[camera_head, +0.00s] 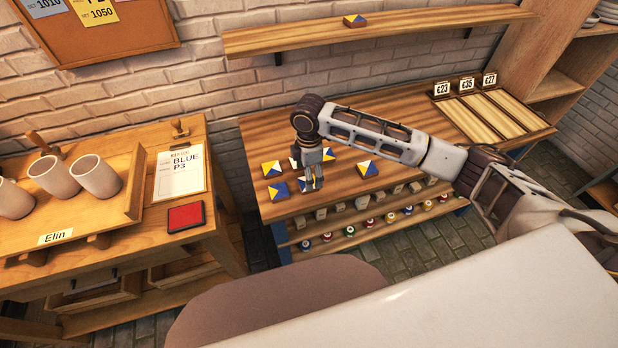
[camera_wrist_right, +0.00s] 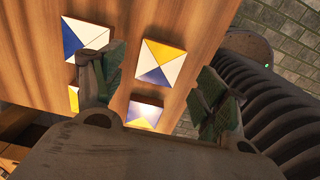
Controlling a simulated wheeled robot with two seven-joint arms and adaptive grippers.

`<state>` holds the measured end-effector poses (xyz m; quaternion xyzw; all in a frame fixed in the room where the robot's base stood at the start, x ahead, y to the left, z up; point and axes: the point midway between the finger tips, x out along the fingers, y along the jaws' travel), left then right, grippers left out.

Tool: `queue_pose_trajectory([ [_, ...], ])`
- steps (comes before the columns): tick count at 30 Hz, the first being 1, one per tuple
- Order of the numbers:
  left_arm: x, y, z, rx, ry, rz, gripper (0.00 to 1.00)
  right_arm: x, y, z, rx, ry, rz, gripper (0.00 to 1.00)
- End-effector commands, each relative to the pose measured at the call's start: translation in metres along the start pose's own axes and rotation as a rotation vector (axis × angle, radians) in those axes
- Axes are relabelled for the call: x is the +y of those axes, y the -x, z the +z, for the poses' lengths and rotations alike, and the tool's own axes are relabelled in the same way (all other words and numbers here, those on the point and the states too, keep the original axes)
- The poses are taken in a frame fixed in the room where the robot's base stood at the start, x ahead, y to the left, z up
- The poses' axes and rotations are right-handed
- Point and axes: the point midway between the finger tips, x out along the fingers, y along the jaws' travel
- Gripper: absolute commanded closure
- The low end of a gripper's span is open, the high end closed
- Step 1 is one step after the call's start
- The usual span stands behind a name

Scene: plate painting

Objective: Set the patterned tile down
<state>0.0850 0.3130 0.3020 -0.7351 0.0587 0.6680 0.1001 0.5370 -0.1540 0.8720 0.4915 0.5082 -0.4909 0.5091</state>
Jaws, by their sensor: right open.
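Several patterned tiles in blue, white and yellow triangles lie on the wooden table. In the head view one is at the left (camera_head: 271,168), one at the front left (camera_head: 279,188), one behind my gripper (camera_head: 328,154) and one to its right (camera_head: 367,168). My right gripper (camera_head: 314,184) points down among them, open. In the right wrist view its two fingers stand apart, with one tile (camera_wrist_right: 161,62) and another tile (camera_wrist_right: 145,114) showing between them. Neither finger visibly grips a tile. Which tile is the task's I cannot tell. My left gripper is not in view.
Another tile (camera_head: 355,20) sits on the wall shelf (camera_head: 410,28). Price cards (camera_head: 466,84) stand at wooden slats on the table's right end. Paint pots (camera_head: 367,222) line a lower shelf. The left workbench holds a tray with cups (camera_head: 97,176) and a red pad (camera_head: 186,216).

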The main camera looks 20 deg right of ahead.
Motion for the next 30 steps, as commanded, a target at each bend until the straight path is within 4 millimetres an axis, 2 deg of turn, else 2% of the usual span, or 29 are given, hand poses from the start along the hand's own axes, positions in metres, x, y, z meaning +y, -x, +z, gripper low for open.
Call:
queue_pose_trajectory([
  [9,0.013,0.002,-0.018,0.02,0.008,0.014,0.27,0.001,0.049,0.0,0.0,0.0,0.001,0.27],
  [15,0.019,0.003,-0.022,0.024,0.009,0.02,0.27,0.001,0.072,0.0,0.001,0.0,0.001,0.27],
  [21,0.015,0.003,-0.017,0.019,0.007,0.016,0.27,0.0,0.082,0.0,0.0,0.0,-0.001,0.27],
  [30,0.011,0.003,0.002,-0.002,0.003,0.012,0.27,0.0,0.083,0.0,0.0,0.0,-0.001,0.27],
])
